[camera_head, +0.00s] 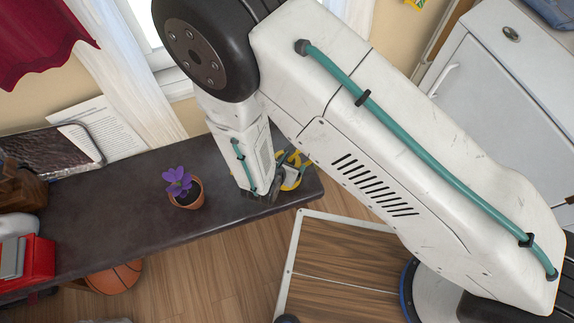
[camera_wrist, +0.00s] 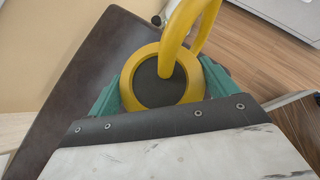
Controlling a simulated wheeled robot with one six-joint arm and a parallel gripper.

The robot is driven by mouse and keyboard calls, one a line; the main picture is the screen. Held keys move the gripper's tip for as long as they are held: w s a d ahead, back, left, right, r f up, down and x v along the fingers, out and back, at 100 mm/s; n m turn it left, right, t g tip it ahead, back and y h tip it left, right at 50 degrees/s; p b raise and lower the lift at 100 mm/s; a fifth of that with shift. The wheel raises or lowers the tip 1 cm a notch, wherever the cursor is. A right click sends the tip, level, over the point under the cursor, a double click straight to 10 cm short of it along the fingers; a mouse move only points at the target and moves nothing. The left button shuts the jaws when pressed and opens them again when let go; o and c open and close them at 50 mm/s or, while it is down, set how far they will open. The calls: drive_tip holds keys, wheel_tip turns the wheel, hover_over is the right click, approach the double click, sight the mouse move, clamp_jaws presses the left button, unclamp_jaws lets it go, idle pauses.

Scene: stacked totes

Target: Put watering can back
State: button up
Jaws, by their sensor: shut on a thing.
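A yellow watering can (camera_wrist: 125,80) with a dark round opening and a thick curved yellow handle fills the middle of the wrist view. My gripper (camera_wrist: 158,88) has its teal fingers on both sides of the can and is shut on it. In the head view the can (camera_head: 296,170) is at the right end of a dark bench, mostly hidden behind my gripper (camera_head: 272,188). I cannot tell whether the can rests on the bench or is held just above it.
The dark bench (camera_head: 110,205) also bears a purple-flowered pot (camera_head: 188,193), a paper sheet (camera_head: 97,127) and a red box (camera_head: 38,258). A basketball (camera_head: 114,278) lies under the bench. A white cabinet (camera_head: 490,95) stands at the right. The bench between pot and gripper is clear.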

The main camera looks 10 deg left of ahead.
drive_tip(key=shift+w+a+f, duration=0.15)
drive_tip(key=shift+a+f, duration=0.05)
drive_tip(key=shift+f, duration=0.4)
drive_tip(key=shift+w+a+f, duration=0.15)
drive_tip(key=shift+f, duration=0.45)
drive_tip(key=shift+w+a+f, duration=0.15)
drive_tip(key=shift+a+f, duration=0.05)
drive_tip(key=shift+f, duration=0.4)
drive_tip(key=o, duration=1)
drive_tip(key=shift+f, duration=0.1)
drive_tip(key=v, duration=1.2)
drive_tip(key=shift+d, duration=0.15)
